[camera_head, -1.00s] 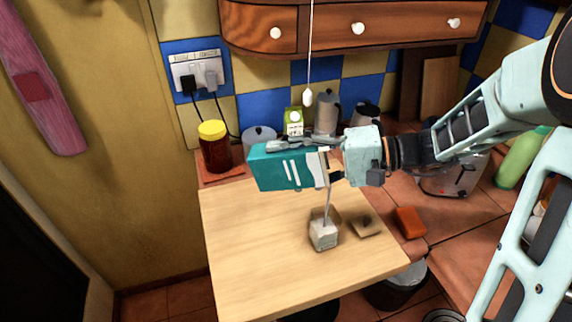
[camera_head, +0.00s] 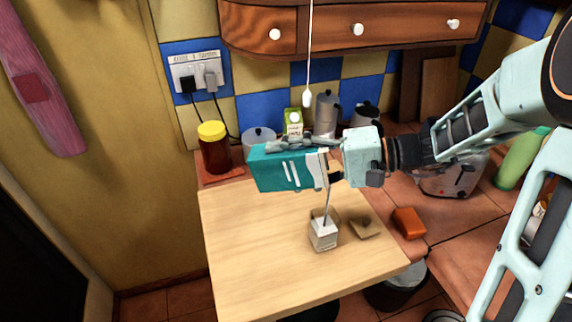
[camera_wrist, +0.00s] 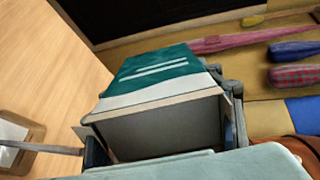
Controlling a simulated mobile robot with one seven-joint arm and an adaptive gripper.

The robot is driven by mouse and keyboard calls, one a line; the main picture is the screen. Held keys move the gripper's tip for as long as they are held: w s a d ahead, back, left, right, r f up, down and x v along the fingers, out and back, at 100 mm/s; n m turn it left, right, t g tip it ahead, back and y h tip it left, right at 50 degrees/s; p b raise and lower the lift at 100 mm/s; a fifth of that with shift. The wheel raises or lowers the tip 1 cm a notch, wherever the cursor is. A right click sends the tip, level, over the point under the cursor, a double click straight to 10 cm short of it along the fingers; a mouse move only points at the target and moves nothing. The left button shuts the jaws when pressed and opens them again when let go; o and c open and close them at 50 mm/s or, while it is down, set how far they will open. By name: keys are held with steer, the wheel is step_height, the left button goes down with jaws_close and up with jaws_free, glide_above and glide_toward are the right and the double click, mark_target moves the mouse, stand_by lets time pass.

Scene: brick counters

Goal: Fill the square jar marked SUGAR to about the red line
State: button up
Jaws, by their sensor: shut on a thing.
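My gripper (camera_head: 328,163) is shut on a teal and white carton (camera_head: 285,168), held tilted on its side above the wooden board. In the wrist view the carton (camera_wrist: 160,75) lies between the fingers, its near end looking open. A thin pale stream runs from the carton's lower corner down into the square jar (camera_head: 323,235). The jar stands upright on the board, with clear upper walls and white contents inside. Part of it shows at the left edge of the wrist view (camera_wrist: 15,138). Its marking and red line are too small to make out.
A flat square piece (camera_head: 365,228), perhaps a lid, lies right of the jar. An orange block (camera_head: 409,223) sits on the tiled counter. A yellow-lidded brown jar (camera_head: 214,150) and metal pots (camera_head: 326,112) stand behind. The front left of the board (camera_head: 250,260) is clear.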

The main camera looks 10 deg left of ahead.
steer(key=shift+a+p, duration=0.1)
steer(key=shift+p, duration=0.25)
steer(key=shift+s+a+h+p, duration=0.1)
steer(key=shift+a+h+p, duration=0.05)
steer(key=shift+h+p, duration=0.35)
steer(key=shift+a+f+h+p, duration=0.15)
steer(key=shift+f+h+p, duration=0.2)
steer(key=shift+p, duration=0.4)
steer(key=shift+a+f+h+p, duration=0.15)
steer(key=shift+f+h+p, duration=0.55)
steer(key=shift+p, duration=0.45)
steer(key=shift+f+h+p, duration=0.5)
steer(key=shift+f+h, duration=0.15)
steer(key=shift+f, duration=0.05)
steer(key=shift+f, duration=0.1)
